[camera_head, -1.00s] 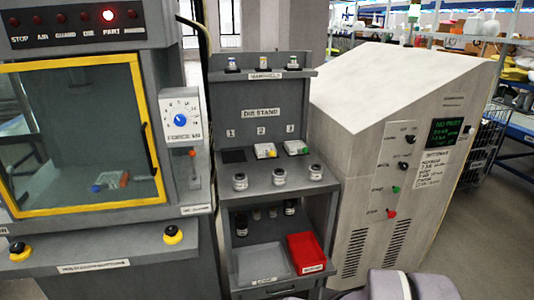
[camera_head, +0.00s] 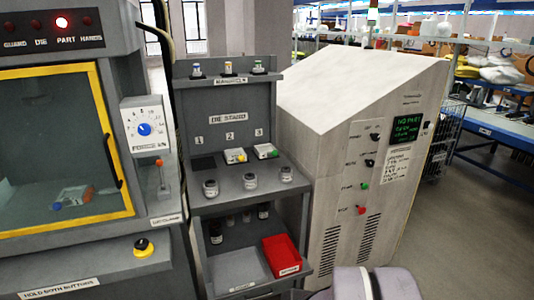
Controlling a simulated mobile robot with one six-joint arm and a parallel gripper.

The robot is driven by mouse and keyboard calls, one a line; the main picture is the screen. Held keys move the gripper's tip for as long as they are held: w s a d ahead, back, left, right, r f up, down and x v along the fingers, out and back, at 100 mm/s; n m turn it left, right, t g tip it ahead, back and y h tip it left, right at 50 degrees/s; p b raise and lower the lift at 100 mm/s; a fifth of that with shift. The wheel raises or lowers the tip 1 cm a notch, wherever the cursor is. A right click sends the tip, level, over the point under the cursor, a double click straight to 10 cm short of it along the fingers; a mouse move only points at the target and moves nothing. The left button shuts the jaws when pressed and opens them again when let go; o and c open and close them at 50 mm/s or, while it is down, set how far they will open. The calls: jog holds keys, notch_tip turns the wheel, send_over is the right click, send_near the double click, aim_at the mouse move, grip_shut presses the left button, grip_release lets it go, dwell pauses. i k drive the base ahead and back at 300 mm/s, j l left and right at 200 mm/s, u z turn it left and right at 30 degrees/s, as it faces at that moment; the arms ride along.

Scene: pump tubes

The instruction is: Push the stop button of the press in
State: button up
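The press (camera_head: 118,65) is a grey machine at the left, cut off by the picture edge. Its window has a yellow frame (camera_head: 113,120). A row of lamps tops it, with the one over PART (camera_head: 62,22) lit red. One black button on a yellow base (camera_head: 144,247) shows on its front ledge. My gripper is not in view; grey rounded parts of my arm show at the bottom.
The die stand (camera_head: 300,190) between press and white cabinet (camera_head: 330,130) holds dies, jars and a red bin (camera_head: 282,256). The press also has a dial (camera_head: 145,130) and an orange-tipped lever (camera_head: 160,175). Open floor (camera_head: 470,230) lies at the right.

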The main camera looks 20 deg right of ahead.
aim_at(363, 210)
jog(key=z, duration=1.3)
